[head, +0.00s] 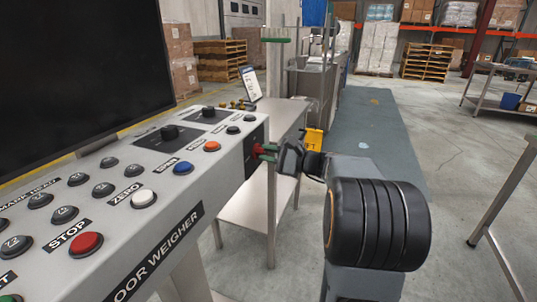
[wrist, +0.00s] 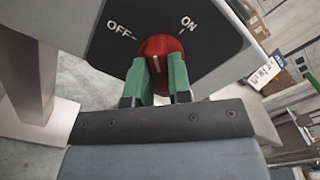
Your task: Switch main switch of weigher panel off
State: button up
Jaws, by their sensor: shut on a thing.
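The main switch is a red rotary knob (wrist: 160,46) on a dark plate (wrist: 112,52) marked OFF on the left and ON at the upper right in the wrist view. The white line on the knob stands nearly upright in that view, between the two labels. In the head view the red knob (head: 257,149) is on the right end face of the weigher panel (head: 229,165). My gripper (wrist: 160,76) has its green fingers shut on the knob, one on each side. My gripper also shows at the panel's end in the head view (head: 266,152).
The panel top holds several buttons, including a red STOP button (head: 86,242) and a blue button (head: 183,168). A dark screen (head: 75,75) stands behind. A metal table (head: 257,205) is under and beyond my gripper. Open floor (head: 455,140) lies to the right.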

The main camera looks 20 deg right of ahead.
grip_shut()
jog(key=shift+f+n+b, duration=0.2)
jog(key=shift+n+b, duration=0.1)
jog(key=shift+b, duration=0.2)
jog(key=n+b, duration=0.7)
jog(key=b, duration=0.2)
jog(key=shift+n+b, duration=0.3)
jog(key=o, duration=0.7)
grip_release()
